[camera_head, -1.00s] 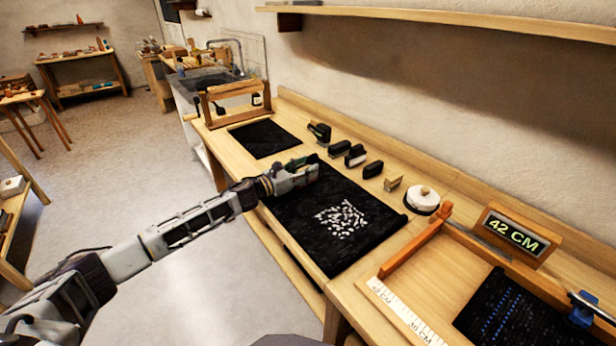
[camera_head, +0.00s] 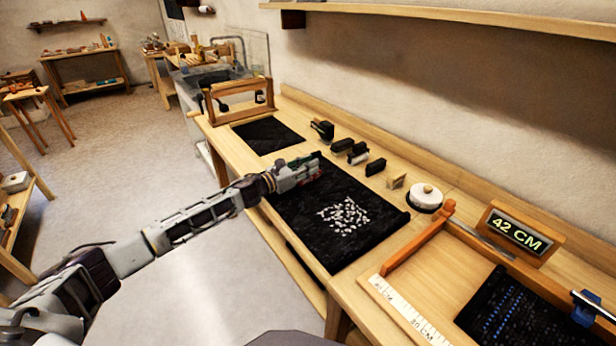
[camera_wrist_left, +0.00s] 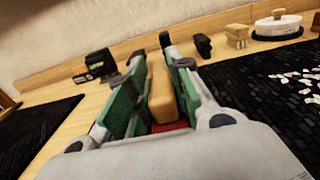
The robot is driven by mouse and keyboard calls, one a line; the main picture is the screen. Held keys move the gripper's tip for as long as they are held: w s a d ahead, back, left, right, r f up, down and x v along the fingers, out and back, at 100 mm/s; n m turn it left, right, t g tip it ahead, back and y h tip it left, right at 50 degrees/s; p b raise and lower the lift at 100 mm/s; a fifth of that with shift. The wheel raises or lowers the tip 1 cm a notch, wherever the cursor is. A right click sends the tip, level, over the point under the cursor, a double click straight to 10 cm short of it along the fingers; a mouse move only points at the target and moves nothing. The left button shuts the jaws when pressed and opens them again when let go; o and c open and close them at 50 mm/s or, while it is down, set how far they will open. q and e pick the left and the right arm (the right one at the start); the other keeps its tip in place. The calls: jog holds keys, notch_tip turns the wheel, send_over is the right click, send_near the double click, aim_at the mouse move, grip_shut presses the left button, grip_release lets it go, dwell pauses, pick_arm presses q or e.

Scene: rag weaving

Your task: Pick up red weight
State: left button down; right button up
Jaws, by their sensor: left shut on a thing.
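My left gripper (camera_head: 312,168) is over the far left edge of the large black mat (camera_head: 378,238) on the bench. In the left wrist view, its green-padded fingers (camera_wrist_left: 155,95) are closed on a tan, wood-coloured block. A red part, which I take to be the red weight (camera_wrist_left: 171,127), shows low between the fingers under the block. Most of the red part is hidden by the gripper. My right gripper is not in view.
Several dark-topped brushes or blocks (camera_head: 375,167) stand along the back of the bench, with a white round pot (camera_head: 426,197) to their right. White pieces (camera_head: 344,215) lie on the mat. A wooden frame (camera_head: 240,100) stands at the far left. A display reads 42 CM (camera_head: 516,231).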

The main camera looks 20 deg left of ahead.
pick_arm(q)
jog(key=shift+r, duration=0.2)
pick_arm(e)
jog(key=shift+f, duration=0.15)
pick_arm(q)
jog(key=shift+r, duration=0.8)
jog(key=shift+r+p, duration=0.35)
jog(key=shift+r, duration=0.05)
notch_tip(320, 180, up, 5)
jog(key=shift+f+p, duration=0.15)
jog(key=shift+p, duration=0.55)
jog(key=shift+r+p, duration=0.4)
jog(key=shift+r, duration=0.95)
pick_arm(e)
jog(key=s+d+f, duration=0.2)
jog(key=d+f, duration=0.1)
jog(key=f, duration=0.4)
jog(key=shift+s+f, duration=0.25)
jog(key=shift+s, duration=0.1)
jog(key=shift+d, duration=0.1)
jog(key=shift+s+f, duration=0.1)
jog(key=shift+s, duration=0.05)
